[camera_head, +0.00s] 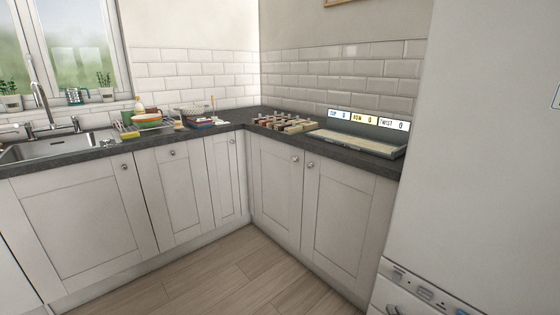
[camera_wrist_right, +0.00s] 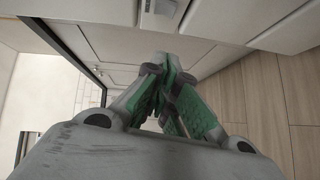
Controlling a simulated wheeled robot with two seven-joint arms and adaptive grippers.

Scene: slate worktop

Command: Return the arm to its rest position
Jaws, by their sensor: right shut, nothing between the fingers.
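My right gripper (camera_wrist_right: 170,68) fills the middle of the right wrist view. Its green-padded fingers come together at the tips, shut and empty. The wrist view shows pale cabinet fronts and the wooden floor beyond it, with no object at the fingers. Neither arm nor gripper shows in the head view. My left gripper is out of view.
In the head view the slate worktop (camera_head: 228,129) runs around the corner. A tall white appliance (camera_head: 480,150) stands right. The floor (camera_head: 225,280) is clear.

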